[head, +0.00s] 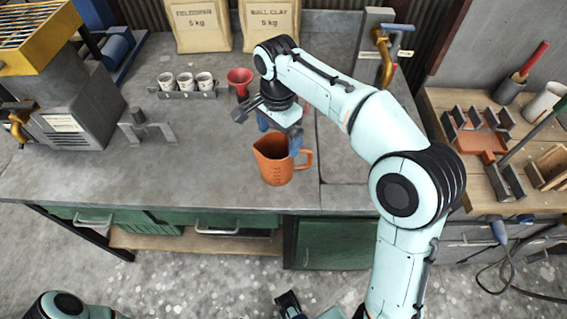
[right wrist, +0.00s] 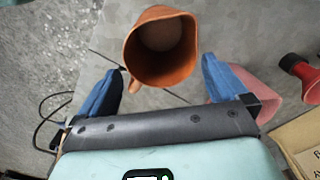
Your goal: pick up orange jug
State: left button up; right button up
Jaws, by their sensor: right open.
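The orange jug (head: 275,170) stands upright on the grey bench near its front edge, with its handle to the right. My right gripper (head: 279,132) is open just behind and above the jug in the head view, its blue fingers apart. In the right wrist view the jug (right wrist: 160,60) appears open-topped and empty, beyond and between the blue fingers of the right gripper (right wrist: 163,88). No firm hold on it shows. A dark end piece at the bottom edge of the head view appears to be my left gripper (head: 289,304); it is mostly cut off.
A red funnel (head: 240,78) and a rack of small cups (head: 187,88) stand behind the jug. Paper sacks (head: 203,27) stand at the back. A grey machine (head: 65,105) is at left, a wooden side bench (head: 475,185) at right.

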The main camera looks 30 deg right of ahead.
aim_at(279, 154)
notch_tip(279, 154, down, 3)
jog(key=shift+w+r, duration=0.1)
notch_tip(279, 154, down, 5)
jog(key=shift+f+b, duration=0.2)
jog(key=shift+b, duration=0.55)
jog(key=c, duration=0.7)
